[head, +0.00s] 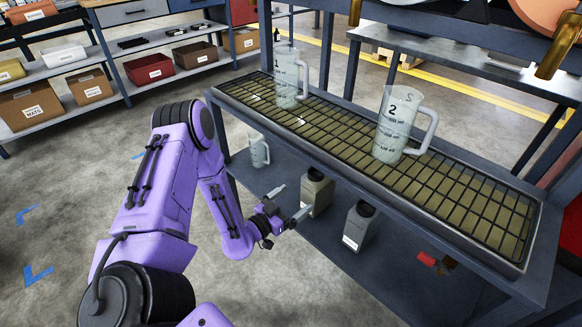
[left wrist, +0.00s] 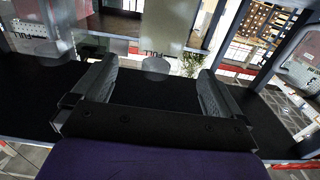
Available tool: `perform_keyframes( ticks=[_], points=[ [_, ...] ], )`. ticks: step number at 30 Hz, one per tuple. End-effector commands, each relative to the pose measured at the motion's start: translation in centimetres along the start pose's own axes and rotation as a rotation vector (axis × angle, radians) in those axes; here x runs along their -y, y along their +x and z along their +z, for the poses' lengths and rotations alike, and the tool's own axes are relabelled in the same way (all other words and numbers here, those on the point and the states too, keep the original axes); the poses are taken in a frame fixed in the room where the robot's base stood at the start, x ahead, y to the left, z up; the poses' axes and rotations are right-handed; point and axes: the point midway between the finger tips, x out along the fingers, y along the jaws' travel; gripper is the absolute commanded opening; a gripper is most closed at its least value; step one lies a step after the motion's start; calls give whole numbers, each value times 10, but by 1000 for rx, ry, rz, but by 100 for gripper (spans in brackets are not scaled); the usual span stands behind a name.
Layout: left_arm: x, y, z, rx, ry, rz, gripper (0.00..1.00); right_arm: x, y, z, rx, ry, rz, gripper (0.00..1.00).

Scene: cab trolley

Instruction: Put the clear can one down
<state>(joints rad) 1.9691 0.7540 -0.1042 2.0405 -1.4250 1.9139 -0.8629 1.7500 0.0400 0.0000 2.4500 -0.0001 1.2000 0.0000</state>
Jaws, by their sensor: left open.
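The clear can marked 1 (head: 287,82) stands upright on the grated tray (head: 375,181) at its far left part, handle to the right. A clear can marked 2 (head: 393,125) stands upright on the same tray to the right. My left gripper (head: 290,204) is open and empty, low in front of the trolley near the lower shelf, well below and apart from can 1. Its two open fingers also show in the left wrist view (left wrist: 155,92), with a dark surface and a pale round shape beyond them. My right gripper is not in view.
On the lower shelf (head: 305,262) stand a smaller clear jug (head: 259,150), an olive bottle (head: 317,192) and a grey bottle (head: 358,225). A small red item (head: 427,259) lies farther right. The tray has free room between the cans and at right.

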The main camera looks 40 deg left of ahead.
Motion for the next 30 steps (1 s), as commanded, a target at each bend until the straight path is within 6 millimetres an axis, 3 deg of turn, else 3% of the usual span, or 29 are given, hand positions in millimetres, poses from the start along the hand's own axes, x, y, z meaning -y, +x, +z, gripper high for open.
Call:
perform_keyframes(
  ticks=[6,8,10,13,15,18,21,24,30],
  points=[
    [-3,-7,3,16,-8,-1,100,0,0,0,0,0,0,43],
    [-13,-9,14,81,-37,-5,100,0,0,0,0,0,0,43],
    [-34,-20,42,233,-101,-27,100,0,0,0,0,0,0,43],
    [-67,-66,96,548,-214,-123,100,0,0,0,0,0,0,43],
    [-83,-114,126,764,-273,-235,100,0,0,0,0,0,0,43],
    [-92,-185,148,996,-316,-419,100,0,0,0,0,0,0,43],
    [-91,-234,152,1121,-326,-568,100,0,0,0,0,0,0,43],
    [-90,-255,151,1163,-329,-642,100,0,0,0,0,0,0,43],
    [-89,-256,151,1165,-332,-652,100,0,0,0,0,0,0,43]
  ],
)
